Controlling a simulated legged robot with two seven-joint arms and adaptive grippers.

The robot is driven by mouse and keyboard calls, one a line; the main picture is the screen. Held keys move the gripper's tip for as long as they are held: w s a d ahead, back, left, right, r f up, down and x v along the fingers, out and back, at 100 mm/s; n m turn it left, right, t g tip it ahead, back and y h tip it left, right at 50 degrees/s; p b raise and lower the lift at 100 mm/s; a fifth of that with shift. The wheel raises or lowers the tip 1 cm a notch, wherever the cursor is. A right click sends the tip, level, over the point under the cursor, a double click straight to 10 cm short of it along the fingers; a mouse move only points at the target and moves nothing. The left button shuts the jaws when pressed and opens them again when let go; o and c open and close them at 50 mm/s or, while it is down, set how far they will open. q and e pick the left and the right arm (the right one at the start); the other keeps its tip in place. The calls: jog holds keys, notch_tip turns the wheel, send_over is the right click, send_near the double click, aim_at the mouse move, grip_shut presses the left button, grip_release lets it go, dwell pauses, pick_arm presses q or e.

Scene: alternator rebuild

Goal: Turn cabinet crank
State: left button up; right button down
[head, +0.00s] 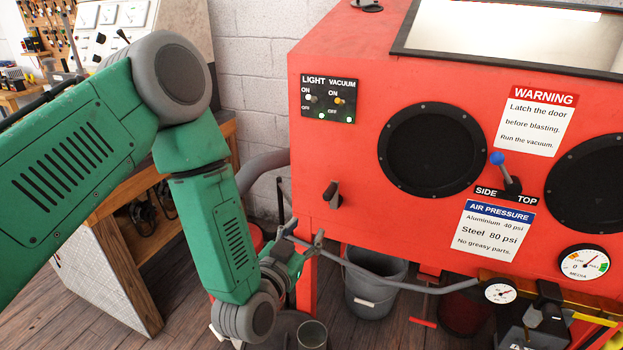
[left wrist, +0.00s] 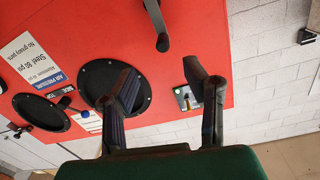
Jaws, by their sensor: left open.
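The red blasting cabinet (head: 350,120) fills the right side of the head view. Its small black crank (head: 332,194) sticks out of the lower left of the front face. My left gripper (head: 302,240) is open and empty, below and a little left of the crank, apart from it. In the left wrist view the crank (left wrist: 157,25) shows past the fingertips of my open left gripper (left wrist: 161,72), roughly in line with the gap between them. Nothing is between the fingers. My right gripper is not in view.
The cabinet front carries a switch panel (head: 328,99), round black glove ports (head: 431,150) and a blue-knobbed lever (head: 504,170). A grey bucket (head: 375,285) stands under the cabinet. A wooden bench (head: 130,230) stands behind my left arm. A pressure gauge (head: 501,291) sits at lower right.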

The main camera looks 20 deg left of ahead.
aim_at(326, 199)
pick_arm(q)
jog(key=w, duration=0.9)
jog(key=w+d+r+p, duration=0.1)
jog(key=w, duration=0.4)
grip_shut()
